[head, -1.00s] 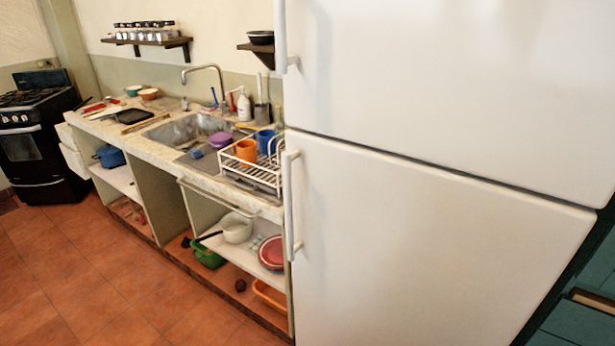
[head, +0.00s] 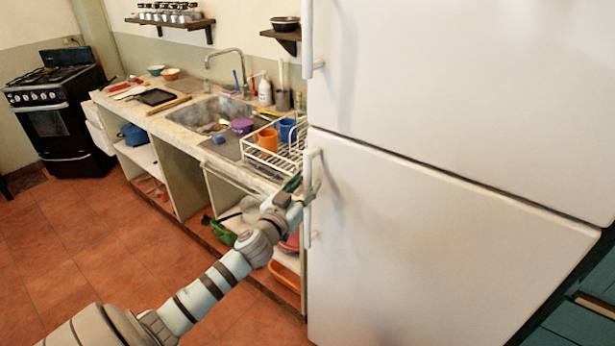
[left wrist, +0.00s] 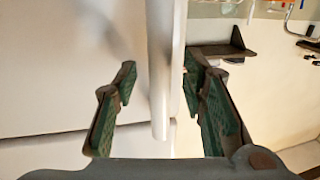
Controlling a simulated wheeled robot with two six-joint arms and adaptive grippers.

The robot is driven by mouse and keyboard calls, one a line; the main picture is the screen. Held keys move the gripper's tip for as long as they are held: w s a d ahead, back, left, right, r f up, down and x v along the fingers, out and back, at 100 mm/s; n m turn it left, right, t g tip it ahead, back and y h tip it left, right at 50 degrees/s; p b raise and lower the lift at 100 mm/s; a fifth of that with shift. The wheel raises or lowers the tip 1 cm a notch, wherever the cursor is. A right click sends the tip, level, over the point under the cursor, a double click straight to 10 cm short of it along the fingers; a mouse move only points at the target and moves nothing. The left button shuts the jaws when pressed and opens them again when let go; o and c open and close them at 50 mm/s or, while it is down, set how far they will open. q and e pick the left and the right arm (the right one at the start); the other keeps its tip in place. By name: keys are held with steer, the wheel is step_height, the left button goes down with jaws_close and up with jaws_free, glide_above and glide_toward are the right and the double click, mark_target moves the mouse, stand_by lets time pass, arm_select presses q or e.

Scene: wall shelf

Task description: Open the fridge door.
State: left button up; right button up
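The white fridge has an upper door (head: 460,90) and a lower door (head: 430,250), both closed in the head view. A vertical white handle (head: 307,220) runs down the left edge of the lower door, and an upper handle (head: 308,40) is above it. My left gripper (head: 304,186) is at the lower handle's upper half. In the left wrist view my left gripper (left wrist: 157,80) is open, its green-padded fingers on either side of the white handle bar (left wrist: 161,90). A gap shows beside the bar; contact is not clear. My right gripper is not in view.
The counter (head: 190,145) with a sink and a white dish rack (head: 262,165) stands left of the fridge, with open shelves below. A black stove (head: 55,110) is at the far left. Teal cabinetry (head: 575,315) is at right. The tiled floor (head: 60,250) is clear.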

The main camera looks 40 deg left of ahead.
arm_select(q)
steer(key=shift+x, duration=1)
jaws_close()
steer(key=shift+s, duration=0.1)
